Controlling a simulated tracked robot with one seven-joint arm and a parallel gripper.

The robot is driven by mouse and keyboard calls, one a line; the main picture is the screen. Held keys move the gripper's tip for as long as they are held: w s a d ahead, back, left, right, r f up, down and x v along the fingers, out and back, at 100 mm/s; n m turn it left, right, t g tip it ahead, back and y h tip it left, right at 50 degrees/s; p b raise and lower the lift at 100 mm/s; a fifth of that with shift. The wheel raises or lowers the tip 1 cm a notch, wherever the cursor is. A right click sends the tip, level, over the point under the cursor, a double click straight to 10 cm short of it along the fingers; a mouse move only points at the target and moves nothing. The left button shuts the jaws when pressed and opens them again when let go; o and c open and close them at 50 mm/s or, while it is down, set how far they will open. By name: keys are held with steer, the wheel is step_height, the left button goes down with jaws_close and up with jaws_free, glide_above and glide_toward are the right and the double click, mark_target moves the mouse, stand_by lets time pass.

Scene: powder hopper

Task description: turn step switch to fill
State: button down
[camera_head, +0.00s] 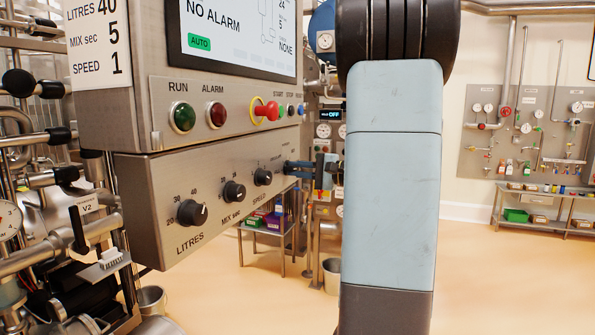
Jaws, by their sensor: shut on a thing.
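A steel control box holds a row of black rotary knobs on its lower panel (160,222). The LITRES knob (192,212), the MIX sec knob (234,191) and the SPEED knob (263,176) are plain to see.
Above are a screen (240,30) reading NO ALARM and AUTO, a green RUN lamp (183,117), a red ALARM lamp (217,115) and a red stop button (266,110). Pipes and valves crowd the left. Open floor (490,270) lies at right, beyond my arm.

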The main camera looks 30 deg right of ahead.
steer(key=shift+a+f+n, duration=0.1)
steer(key=shift+f+n, duration=0.25)
steer(key=shift+n, duration=0.65)
steer(key=c, duration=1.4)
jaws_free()
steer(key=shift+s, duration=0.1)
steer(key=o, duration=0.3)
steer(key=shift+r, duration=0.15)
steer(key=v, duration=1.3)
steer(key=shift+s+d, duration=0.2)
steer(key=shift+d, duration=0.1)
